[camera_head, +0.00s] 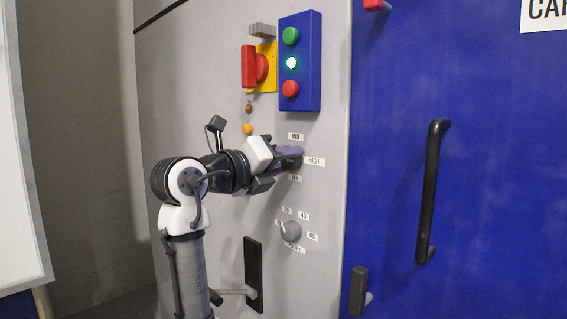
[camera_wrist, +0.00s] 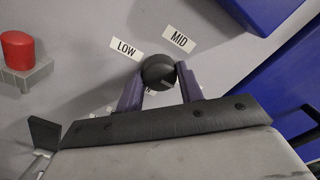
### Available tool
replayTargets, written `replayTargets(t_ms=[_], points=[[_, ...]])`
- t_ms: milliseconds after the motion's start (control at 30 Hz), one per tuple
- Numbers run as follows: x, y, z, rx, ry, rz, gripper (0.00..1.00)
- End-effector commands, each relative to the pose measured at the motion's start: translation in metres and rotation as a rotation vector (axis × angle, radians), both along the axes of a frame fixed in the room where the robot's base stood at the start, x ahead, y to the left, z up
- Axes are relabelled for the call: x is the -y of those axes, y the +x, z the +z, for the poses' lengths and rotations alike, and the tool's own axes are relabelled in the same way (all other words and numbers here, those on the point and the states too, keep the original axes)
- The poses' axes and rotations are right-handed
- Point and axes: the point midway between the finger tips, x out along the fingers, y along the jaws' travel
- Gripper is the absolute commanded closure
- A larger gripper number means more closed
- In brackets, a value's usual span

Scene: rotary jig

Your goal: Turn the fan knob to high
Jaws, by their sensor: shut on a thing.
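The fan knob (camera_wrist: 158,70) is a round dark knob on the grey panel. In the wrist view it sits between the two purple fingers of my gripper (camera_wrist: 159,74), which are shut on it from both sides. The LOW label (camera_wrist: 125,48) and the MID label (camera_wrist: 179,39) show above the knob there. In the head view my gripper (camera_head: 297,154) is at the panel and hides most of the knob. The MID label (camera_head: 295,136) is above it and the HIGH label (camera_head: 314,161) is to its right. I cannot clearly tell where the knob points.
A second grey knob (camera_head: 291,231) with number labels is below. A blue button box (camera_head: 315,60) and a red switch (camera_head: 249,67) on a yellow plate are above. A black handle (camera_head: 431,190) is on the blue door to the right. Black levers are below.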

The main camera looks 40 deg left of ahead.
Motion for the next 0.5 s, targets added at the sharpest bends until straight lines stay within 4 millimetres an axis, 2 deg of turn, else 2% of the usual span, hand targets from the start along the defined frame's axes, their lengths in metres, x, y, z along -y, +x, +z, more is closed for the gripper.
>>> replayTargets(t_ms=[467,500], points=[[0.0002,-0.0002,-0.0012,-0.002,0.016,-0.001,0.86],[0.0002,-0.0002,-0.0012,-0.002,0.016,-0.001,0.62]])
